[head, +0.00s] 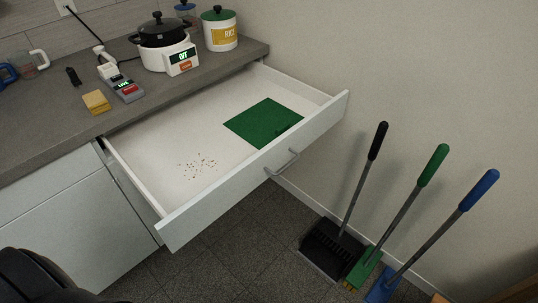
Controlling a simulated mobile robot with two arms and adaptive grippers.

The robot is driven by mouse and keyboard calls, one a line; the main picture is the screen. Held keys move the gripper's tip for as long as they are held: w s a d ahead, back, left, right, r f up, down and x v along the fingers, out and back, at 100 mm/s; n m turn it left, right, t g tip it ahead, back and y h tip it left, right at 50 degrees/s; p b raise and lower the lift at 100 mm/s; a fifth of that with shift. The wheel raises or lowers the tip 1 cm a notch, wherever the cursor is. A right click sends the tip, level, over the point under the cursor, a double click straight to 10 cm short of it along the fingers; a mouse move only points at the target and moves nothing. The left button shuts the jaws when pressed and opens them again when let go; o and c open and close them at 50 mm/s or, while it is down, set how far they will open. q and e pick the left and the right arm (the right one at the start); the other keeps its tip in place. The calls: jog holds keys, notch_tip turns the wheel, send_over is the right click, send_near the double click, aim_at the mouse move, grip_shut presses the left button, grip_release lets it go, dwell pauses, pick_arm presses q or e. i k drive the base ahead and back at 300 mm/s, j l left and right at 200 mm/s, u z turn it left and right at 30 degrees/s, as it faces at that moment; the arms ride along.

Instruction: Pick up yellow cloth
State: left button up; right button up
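The yellow cloth (96,101) is a small folded block. It lies flat on the grey countertop (40,130), close to the counter's front edge and left of the open drawer. Nothing covers it. Neither of my grippers can be made out in the head view, and nothing is seen touching the cloth. A dark rounded part of my own body shows at the lower left corner.
A grey device with a lit display (127,90) stands just right of the cloth. The open drawer (255,165) juts out, holding a green mat (262,122) and dark crumbs. Brooms lean at right.

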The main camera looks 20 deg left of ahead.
aim_at(95, 101)
jog(key=k+u, duration=0.15)
jog(key=u, duration=1.6)
